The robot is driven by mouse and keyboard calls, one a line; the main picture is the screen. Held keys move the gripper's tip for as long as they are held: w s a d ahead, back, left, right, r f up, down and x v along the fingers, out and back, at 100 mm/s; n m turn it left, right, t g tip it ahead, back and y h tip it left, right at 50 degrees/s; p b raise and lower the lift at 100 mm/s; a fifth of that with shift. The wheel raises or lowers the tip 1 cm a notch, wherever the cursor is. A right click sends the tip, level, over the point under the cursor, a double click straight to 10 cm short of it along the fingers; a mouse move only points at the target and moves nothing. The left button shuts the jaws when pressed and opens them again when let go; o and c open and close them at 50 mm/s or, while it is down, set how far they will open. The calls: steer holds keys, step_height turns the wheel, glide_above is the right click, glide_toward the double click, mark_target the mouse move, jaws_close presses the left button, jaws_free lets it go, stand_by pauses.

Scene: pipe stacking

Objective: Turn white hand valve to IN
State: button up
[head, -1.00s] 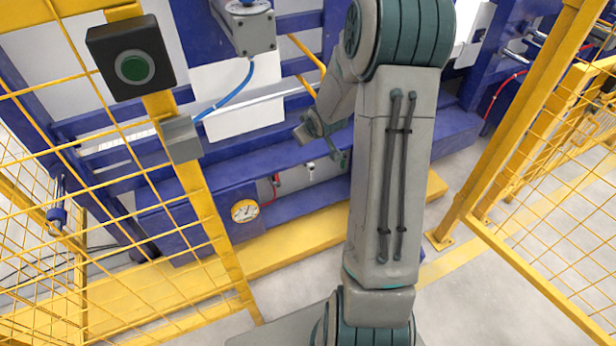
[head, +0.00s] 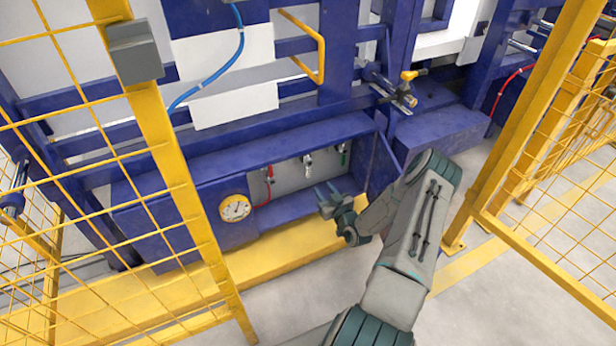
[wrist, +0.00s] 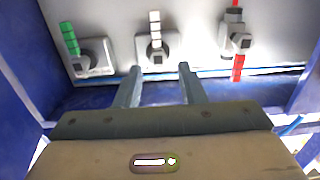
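The white hand valve (head: 308,161) sits on the grey back panel of a blue recess, between a red and a green valve. In the wrist view the white handle (wrist: 155,25) points toward the picture's top from its square grey body. My gripper (head: 326,189) is in front of the recess, below the white valve in the head view. In the wrist view my gripper (wrist: 160,77) is open, with two separate fingers and nothing between them. The fingers point toward the white valve and look apart from it. No IN marking can be read.
The red valve (wrist: 237,45) and green valve (wrist: 70,40) flank the white one closely. Blue recess walls bound both sides. A gauge (head: 235,208) is left of the recess. A yellow beam (head: 290,245) runs below; yellow mesh fencing (head: 190,200) stands at left.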

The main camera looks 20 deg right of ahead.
mark_target(309, 170)
steer(key=shift+t, duration=0.3)
steer(key=w+b, duration=0.1)
steer(key=w, duration=0.3)
steer(key=w+b, duration=0.2)
steer(key=w, duration=0.2)
steer(key=w+f+b, duration=0.1)
steer(key=w, duration=0.4)
steer(key=shift+w+a, duration=0.1)
steer(key=shift+a, duration=0.05)
